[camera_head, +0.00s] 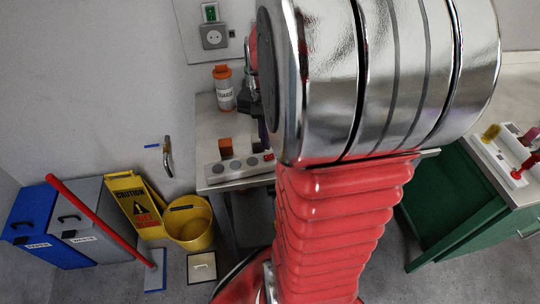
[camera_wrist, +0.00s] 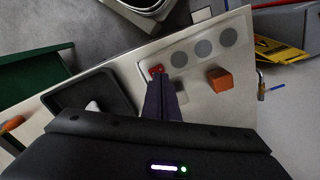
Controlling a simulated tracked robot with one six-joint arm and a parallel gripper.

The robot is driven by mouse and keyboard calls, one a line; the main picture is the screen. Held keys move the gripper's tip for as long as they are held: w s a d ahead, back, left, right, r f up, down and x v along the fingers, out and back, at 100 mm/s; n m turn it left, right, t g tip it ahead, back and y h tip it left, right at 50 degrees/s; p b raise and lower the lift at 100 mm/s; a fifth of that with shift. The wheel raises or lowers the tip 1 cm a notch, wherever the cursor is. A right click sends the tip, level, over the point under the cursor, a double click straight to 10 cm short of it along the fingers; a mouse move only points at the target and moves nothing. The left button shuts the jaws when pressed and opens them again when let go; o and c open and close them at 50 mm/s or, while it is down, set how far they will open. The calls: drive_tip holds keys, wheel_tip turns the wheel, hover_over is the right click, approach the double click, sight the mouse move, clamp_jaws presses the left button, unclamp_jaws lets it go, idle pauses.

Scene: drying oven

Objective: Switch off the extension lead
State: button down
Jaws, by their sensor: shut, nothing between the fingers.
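The extension lead (camera_wrist: 191,54) is a pale strip with several round grey sockets and a red switch (camera_wrist: 156,70) at its left end in the wrist view. In the head view the extension lead (camera_head: 238,170) lies along the front edge of a small table, with its red end beside my arm. My gripper (camera_wrist: 161,80) is shut and empty. Its dark fingertips are right by the red switch and overlap its lower edge in the picture. I cannot tell whether they touch it. In the head view my arm hides most of the gripper.
An orange block (camera_wrist: 219,80) lies beside the strip. A black tray (camera_wrist: 92,103) is left of my fingers in the wrist view. An orange-capped bottle (camera_head: 223,90) stands at the table's back. A yellow bucket (camera_head: 190,224) and caution sign (camera_head: 138,205) stand on the floor at left.

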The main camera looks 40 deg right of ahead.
drive_tip(key=shift+r, duration=1.35)
